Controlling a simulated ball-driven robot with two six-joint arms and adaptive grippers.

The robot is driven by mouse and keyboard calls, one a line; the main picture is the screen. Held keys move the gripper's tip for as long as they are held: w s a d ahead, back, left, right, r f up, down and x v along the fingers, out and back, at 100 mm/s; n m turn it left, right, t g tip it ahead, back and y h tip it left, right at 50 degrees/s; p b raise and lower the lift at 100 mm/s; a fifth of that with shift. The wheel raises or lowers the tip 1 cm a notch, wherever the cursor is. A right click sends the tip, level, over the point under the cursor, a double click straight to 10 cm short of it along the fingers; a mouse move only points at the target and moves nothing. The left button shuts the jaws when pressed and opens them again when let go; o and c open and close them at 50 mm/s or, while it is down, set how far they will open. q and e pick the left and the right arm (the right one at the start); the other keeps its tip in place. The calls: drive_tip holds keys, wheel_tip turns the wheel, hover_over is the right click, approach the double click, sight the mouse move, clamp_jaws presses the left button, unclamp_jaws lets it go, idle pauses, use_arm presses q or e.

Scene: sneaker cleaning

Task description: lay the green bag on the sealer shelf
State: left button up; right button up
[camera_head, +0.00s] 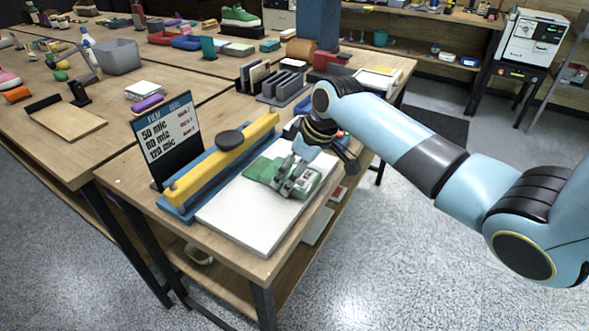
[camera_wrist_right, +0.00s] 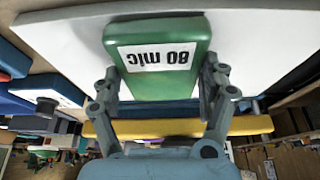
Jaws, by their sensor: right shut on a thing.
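The green bag (camera_head: 259,169) is at the white sealer shelf (camera_head: 240,216), near its back right part. In the right wrist view the bag (camera_wrist_right: 158,83) carries a white label that reads "80 mic" upside down. My right gripper (camera_head: 285,181) is shut on the bag, with one finger on each side of it, as the wrist view (camera_wrist_right: 163,85) also shows. The bag is at or just above the shelf; I cannot tell if it rests there. The sealer has a yellow arm (camera_head: 220,160) with a black knob over a blue base. My left gripper is not in view.
A dark sign (camera_head: 167,137) listing film and seal settings stands behind the sealer. A grey rack (camera_head: 283,86) stands behind it on the bench. The front left of the white shelf is bare. Floor lies beyond the bench's right edge.

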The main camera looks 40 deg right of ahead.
drive_tip(key=o, duration=1.1)
drive_tip(key=shift+o, duration=0.2)
drive_tip(key=shift+r, duration=0.1)
